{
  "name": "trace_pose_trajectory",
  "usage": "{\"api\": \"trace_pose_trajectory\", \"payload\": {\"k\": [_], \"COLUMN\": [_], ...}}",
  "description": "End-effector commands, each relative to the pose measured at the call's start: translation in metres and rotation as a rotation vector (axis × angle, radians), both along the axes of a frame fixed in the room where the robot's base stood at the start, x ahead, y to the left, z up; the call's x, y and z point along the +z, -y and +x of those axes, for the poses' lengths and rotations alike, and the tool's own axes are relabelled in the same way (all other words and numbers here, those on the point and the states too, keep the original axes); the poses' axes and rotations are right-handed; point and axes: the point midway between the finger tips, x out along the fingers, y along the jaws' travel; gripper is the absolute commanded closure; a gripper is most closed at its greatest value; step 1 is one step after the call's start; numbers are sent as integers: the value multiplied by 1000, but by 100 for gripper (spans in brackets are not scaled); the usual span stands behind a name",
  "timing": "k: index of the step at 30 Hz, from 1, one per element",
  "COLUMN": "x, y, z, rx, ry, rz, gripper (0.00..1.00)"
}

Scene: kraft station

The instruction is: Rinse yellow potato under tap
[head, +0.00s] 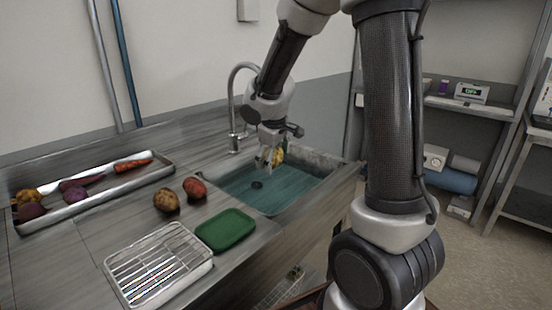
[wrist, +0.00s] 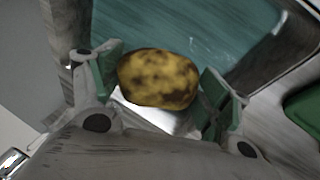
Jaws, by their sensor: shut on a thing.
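The yellow potato (wrist: 158,78), mottled with brown, sits between the two fingers of my gripper (wrist: 162,88) in the wrist view. My gripper is shut on it. In the head view my gripper (head: 270,158) is above the sink basin (head: 295,192), near its back edge, and a little of the yellow potato (head: 279,155) shows beside the fingers. The tap (head: 234,105) is a curved metal spout behind the sink, just left of my gripper. My wrist hides part of the spout's end. I cannot tell whether water falls on the potato.
A brown potato (head: 166,201) and a reddish one (head: 195,188) lie on the counter left of the sink. A metal tray (head: 107,187) of vegetables stands at the left.

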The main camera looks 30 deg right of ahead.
Motion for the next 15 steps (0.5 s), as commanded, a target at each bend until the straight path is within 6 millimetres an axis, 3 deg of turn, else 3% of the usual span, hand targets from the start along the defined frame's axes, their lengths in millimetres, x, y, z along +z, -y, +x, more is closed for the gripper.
{"api": "trace_pose_trajectory", "payload": {"k": [15], "x": [-12], "y": [7], "z": [56], "rx": [-1], "ry": [-1], "rz": [0], "gripper": [50]}}
